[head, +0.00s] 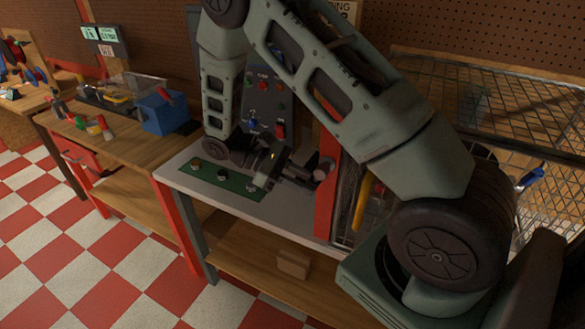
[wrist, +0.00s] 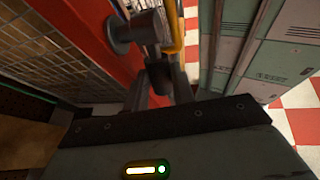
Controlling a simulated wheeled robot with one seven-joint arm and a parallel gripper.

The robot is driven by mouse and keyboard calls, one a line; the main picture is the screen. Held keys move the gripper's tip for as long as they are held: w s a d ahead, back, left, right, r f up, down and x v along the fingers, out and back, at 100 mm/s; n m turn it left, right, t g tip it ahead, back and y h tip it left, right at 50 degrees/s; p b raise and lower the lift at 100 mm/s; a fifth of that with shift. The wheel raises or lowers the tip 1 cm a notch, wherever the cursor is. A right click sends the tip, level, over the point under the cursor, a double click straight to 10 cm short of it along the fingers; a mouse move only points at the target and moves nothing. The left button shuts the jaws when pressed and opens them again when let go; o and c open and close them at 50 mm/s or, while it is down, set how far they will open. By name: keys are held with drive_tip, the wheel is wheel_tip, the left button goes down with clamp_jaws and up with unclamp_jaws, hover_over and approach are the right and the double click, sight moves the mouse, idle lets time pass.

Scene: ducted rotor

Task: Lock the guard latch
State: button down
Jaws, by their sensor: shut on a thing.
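The guard latch shows in the wrist view as a grey round pivot (wrist: 122,32) on the red guard frame (wrist: 85,25), with a dark handle end (wrist: 158,74) below and to the right of it. My gripper (wrist: 162,88) is shut on that dark handle end, one finger on each side. In the head view the latch (head: 323,168) is small, in front of the red post (head: 326,200). My gripper (head: 298,173) reaches it from the left. Some of the lever is hidden, and I cannot tell whether the latch is engaged.
A yellow handle (head: 362,200) stands on the mesh guard right of the red post, close to the latch. A control panel (head: 264,100) with buttons stands behind the grey table (head: 215,180). A green strip with knobs (head: 222,178) lies on the table. A blue box (head: 163,112) sits farther left.

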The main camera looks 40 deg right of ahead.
drive_tip(key=shift+s+d+f+g+h, duration=0.1)
drive_tip(key=shift+s+f+g+h, duration=0.2)
drive_tip(key=shift+g, duration=0.25)
drive_tip(key=shift+s+d+f+g+h, duration=0.1)
drive_tip(key=shift+f+g+h, duration=0.1)
drive_tip(key=shift+g+h, duration=0.3)
drive_tip(key=shift+s+d+f+n+g+h+b, duration=0.2)
drive_tip(key=shift+s+n+g+h+b, duration=0.25)
drive_tip(key=shift+g, duration=0.6)
drive_tip(key=shift+s, duration=0.1)
drive_tip(key=c, duration=1.2)
unclamp_jaws()
drive_tip(key=shift+o, duration=0.2)
